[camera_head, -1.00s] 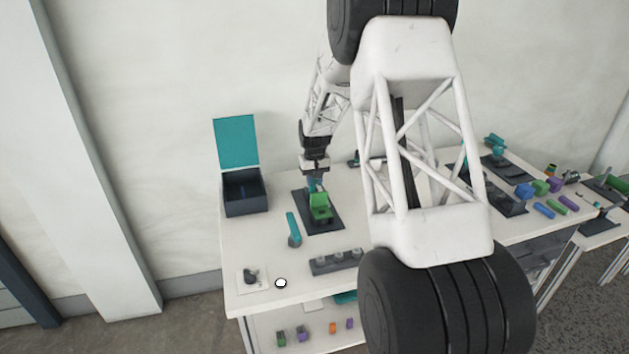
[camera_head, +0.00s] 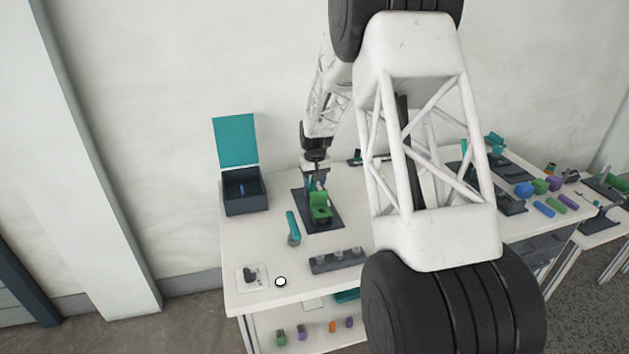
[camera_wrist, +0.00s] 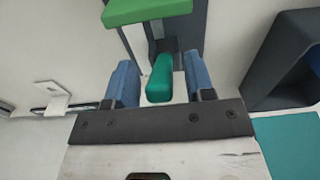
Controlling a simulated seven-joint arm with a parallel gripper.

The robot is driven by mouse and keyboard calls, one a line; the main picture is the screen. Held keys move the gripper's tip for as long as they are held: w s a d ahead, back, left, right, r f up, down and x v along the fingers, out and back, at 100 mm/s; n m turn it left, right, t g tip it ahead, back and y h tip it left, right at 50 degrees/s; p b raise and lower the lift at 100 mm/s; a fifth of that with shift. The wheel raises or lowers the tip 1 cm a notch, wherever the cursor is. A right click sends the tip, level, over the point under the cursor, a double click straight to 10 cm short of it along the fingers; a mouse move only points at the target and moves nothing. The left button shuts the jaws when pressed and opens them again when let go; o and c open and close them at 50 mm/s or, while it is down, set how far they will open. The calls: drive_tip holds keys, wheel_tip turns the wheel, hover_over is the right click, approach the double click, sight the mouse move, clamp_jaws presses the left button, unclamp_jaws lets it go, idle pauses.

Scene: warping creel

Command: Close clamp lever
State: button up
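The clamp is a green piece (camera_head: 320,205) on a dark base plate (camera_head: 330,222) on the white table. In the wrist view its green part (camera_wrist: 145,10) shows at the top. A teal lever (camera_wrist: 160,80) with a rounded end stands between the two blue fingers of my gripper (camera_wrist: 160,83). Narrow gaps show on both sides of the lever, so my gripper is open around it and not closed on it. In the head view my gripper (camera_head: 315,184) is just behind the green piece, and the lever is mostly hidden there.
An open dark box (camera_head: 245,205) with a raised teal lid stands left of the clamp. A teal-handled piece (camera_head: 293,228) and a grey rack (camera_head: 337,261) are in front. My arm hides the table's middle. More fixtures and coloured cylinders (camera_head: 545,208) are at right.

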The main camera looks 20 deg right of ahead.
drive_tip(key=shift+r, duration=0.15)
drive_tip(key=shift+s+r, duration=0.2)
drive_tip(key=shift+r, duration=3.55)
drive_tip(key=shift+r, duration=0.1)
drive_tip(key=shift+s+r, duration=0.15)
drive_tip(key=shift+s, duration=0.05)
drive_tip(key=s+a+r, duration=0.2)
drive_tip(key=s+r, duration=0.3)
drive_tip(key=s, duration=0.4)
drive_tip(key=s+a+r+t, duration=0.1)
drive_tip(key=s+a+r, duration=0.1)
drive_tip(key=s+r, duration=0.55)
drive_tip(key=s+a+r, duration=0.2)
drive_tip(key=s+r, duration=0.1)
drive_tip(key=s, duration=0.7)
drive_tip(key=s+a+t, duration=0.1)
drive_tip(key=s+a, duration=0.1)
drive_tip(key=s, duration=2.7)
drive_tip(key=shift+a+f, duration=0.3)
drive_tip(key=shift+f, duration=0.15)
drive_tip(key=shift+w, duration=0.1)
